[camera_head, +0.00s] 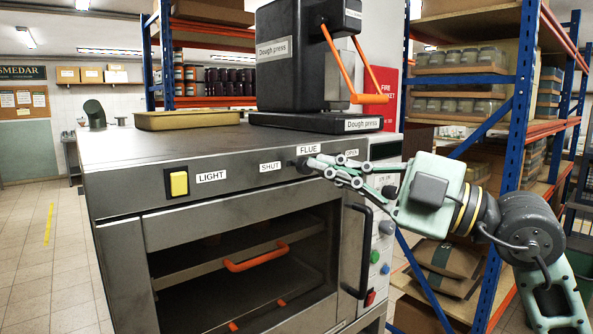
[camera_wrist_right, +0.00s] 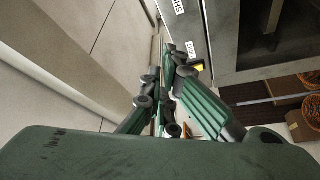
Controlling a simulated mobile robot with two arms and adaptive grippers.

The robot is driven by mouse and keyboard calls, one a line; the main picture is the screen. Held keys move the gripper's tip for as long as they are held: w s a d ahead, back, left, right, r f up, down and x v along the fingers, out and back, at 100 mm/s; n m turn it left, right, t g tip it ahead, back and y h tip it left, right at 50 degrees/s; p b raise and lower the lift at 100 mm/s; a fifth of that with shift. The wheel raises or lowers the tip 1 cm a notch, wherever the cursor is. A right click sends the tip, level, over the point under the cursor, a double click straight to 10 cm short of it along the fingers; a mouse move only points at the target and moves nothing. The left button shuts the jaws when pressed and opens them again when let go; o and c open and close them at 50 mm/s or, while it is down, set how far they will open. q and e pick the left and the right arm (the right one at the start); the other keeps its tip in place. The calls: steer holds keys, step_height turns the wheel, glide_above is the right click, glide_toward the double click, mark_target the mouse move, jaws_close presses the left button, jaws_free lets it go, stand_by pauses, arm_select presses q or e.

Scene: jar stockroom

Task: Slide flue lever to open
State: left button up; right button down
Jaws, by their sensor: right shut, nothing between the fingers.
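The flue lever's dark knob (camera_head: 300,165) sits on the oven's front panel, between the SHUT label (camera_head: 270,167) and the OPEN label (camera_head: 352,153), under the FLUE label (camera_head: 308,149). It is nearer the SHUT label. My right gripper (camera_head: 313,162) reaches in from the right with its fingers shut and empty. Its tips are at the knob's right side in the picture; I cannot tell whether they touch it. In the right wrist view the shut fingers (camera_wrist_right: 172,50) point along the panel, and the knob cannot be made out. My left gripper is not in view.
The oven (camera_head: 115,185) has a yellow light switch (camera_head: 179,184), a dark door handle (camera_head: 359,250) and orange-handled racks inside. A dough press (camera_head: 290,60) and a yellowish tray (camera_head: 188,120) stand on top. Blue-and-orange shelving (camera_head: 515,140) stands behind my right arm.

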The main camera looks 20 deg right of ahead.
mark_target(302, 158)
steer(key=w+a+r+h+p, duration=0.2)
steer(key=w+a+p, duration=0.3)
steer(key=w, duration=0.3)
steer(key=shift+m+t, duration=0.4)
steer(key=d+f, duration=0.1)
steer(key=w+d+f, duration=0.1)
steer(key=d, duration=0.1)
steer(key=shift+d, duration=0.25)
steer(key=shift+a, duration=0.15)
